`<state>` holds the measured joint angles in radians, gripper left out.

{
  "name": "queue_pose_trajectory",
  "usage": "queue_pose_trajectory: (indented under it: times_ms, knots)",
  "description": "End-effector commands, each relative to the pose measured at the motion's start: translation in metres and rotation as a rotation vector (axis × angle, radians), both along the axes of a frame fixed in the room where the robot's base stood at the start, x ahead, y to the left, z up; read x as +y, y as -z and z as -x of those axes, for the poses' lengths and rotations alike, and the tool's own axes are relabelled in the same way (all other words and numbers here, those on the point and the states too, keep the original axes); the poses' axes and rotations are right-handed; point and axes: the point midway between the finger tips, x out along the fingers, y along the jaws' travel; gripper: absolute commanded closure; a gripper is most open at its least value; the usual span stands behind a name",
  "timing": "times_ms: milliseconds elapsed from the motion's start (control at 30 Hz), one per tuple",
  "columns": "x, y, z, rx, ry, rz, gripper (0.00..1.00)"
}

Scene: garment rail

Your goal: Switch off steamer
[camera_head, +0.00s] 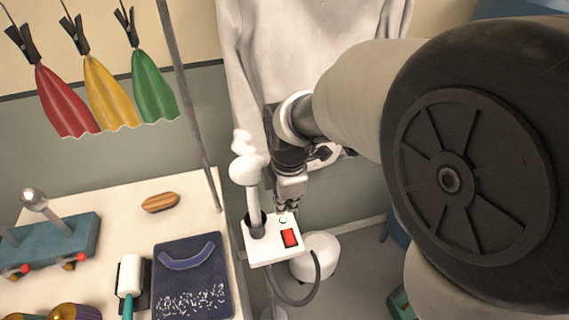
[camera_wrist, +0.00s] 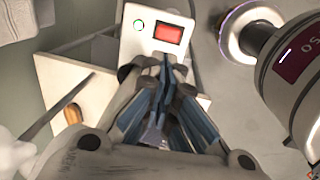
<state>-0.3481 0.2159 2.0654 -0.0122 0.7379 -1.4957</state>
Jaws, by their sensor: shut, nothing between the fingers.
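The steamer's white control box (camera_head: 262,247) stands at the middle of the head view. It has a red switch (camera_head: 290,237) and a small green-lit ring (camera_head: 283,220). The white steamer head (camera_head: 246,171) rests upright in a dark holder on the box, with white puffs above it. My gripper (camera_head: 289,206) is shut and empty, just above the box near the green ring.
A pale garment (camera_head: 300,50) hangs behind my gripper. A white round tank (camera_head: 316,257) with a dark hose stands below the box. The table (camera_head: 190,205) at left holds a brush, a dark blue mat and a teal stand. Coloured cloths (camera_head: 110,90) hang from clips.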

Motion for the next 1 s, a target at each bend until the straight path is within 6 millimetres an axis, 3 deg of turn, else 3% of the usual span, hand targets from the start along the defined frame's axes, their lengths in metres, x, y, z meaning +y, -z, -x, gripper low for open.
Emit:
queue_pose_trajectory:
  times_ms: [600, 800, 1000]
  knots:
    - [0.003, 0.116, -0.012, 0.004, 0.001, 0.001, 1.0]
    - [0.004, 0.133, -0.015, 0.001, 0.001, -0.001, 1.0]
    - [0.005, 0.136, -0.016, 0.0, 0.001, -0.001, 1.0]
